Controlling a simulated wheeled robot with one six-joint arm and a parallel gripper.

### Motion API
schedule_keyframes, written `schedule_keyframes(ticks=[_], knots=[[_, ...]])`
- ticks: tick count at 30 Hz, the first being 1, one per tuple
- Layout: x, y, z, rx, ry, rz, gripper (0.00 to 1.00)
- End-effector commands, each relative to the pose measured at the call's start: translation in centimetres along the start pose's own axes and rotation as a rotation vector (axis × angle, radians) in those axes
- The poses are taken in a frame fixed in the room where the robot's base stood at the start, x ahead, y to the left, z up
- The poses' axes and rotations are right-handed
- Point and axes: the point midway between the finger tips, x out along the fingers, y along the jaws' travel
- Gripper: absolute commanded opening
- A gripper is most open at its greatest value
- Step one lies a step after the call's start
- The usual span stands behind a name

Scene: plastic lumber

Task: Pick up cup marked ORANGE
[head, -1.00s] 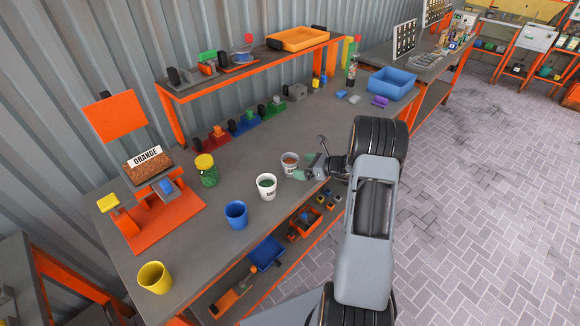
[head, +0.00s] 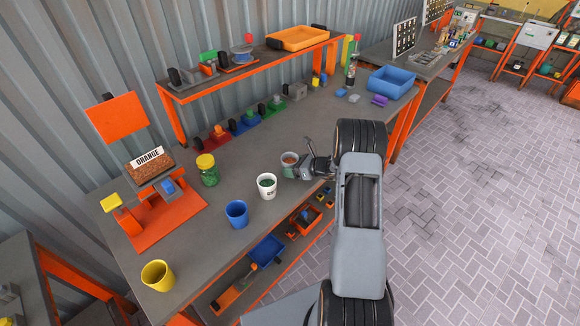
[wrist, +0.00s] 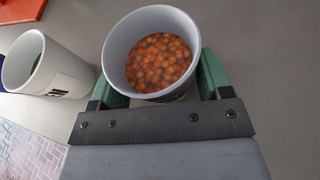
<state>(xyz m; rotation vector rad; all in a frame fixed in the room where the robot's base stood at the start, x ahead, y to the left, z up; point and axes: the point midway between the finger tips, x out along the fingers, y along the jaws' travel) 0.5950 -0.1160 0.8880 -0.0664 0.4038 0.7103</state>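A pale cup (wrist: 116,68) with orange-brown beads inside stands upright between the two green fingers of my gripper (wrist: 160,88) in the wrist view. The fingers are spread to either side of its wall; firm contact on both sides does not show. In the head view the cup (head: 289,160) stands on the workbench, with my gripper (head: 303,167) at its right. No lettering is readable on this cup. A sign reading ORANGE (head: 148,156) sits on a brown-orange block on the orange stand at left.
A white cup (head: 267,187) with green contents stands close to the left, also in the wrist view (wrist: 72,72).

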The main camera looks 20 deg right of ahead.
Motion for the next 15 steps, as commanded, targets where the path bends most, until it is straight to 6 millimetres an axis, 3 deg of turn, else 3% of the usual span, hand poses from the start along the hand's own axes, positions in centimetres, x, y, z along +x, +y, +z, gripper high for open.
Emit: schedule_keyframes(ticks=[9,15], knots=[[-0.02,0.0,0.01,0.0,0.0,0.0,0.41],[-0.02,0.0,0.05,0.0,0.0,0.0,0.4]])
